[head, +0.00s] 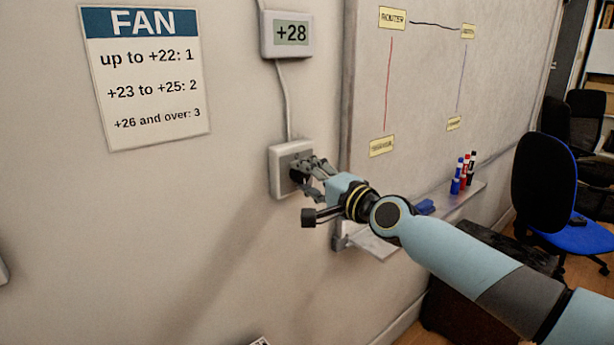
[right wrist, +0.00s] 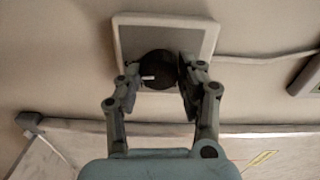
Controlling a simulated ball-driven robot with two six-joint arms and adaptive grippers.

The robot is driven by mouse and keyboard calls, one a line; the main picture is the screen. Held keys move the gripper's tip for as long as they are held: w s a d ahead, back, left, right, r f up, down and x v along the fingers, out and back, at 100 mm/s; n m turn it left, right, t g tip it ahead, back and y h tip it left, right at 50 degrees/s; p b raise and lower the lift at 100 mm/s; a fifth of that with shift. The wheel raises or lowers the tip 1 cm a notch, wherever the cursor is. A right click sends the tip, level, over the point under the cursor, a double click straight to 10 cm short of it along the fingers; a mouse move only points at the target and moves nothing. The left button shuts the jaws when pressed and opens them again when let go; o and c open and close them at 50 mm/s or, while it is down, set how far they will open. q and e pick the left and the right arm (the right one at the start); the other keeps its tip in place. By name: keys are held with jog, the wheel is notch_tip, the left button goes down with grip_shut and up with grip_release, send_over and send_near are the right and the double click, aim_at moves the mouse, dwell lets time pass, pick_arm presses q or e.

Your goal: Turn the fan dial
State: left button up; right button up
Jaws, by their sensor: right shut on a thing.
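The fan dial (right wrist: 157,66) is a round black knob on a pale square wall plate (head: 275,172); the plate also shows in the right wrist view (right wrist: 125,40). My right gripper (head: 306,176) is at the plate, its fingers shut on the dial from both sides, as the right wrist view shows (right wrist: 158,82). A short white mark on the dial points left in the right wrist view. In the head view the fingers hide most of the dial. A wall display (head: 290,33) above reads +28. My left gripper is not in view.
A FAN sign (head: 148,75) lists up to +22: 1, +23 to +25: 2, +26 and over: 3. A cable (head: 286,100) joins display and plate. A whiteboard (head: 420,95) with a marker ledge (head: 470,196) stands close at right. A blue chair (head: 545,180) is farther right.

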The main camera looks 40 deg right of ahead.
jog(key=shift+f+m, duration=0.15)
jog(key=shift+m, duration=0.45)
jog(key=o, duration=1.1)
jog(key=shift+o, duration=0.2)
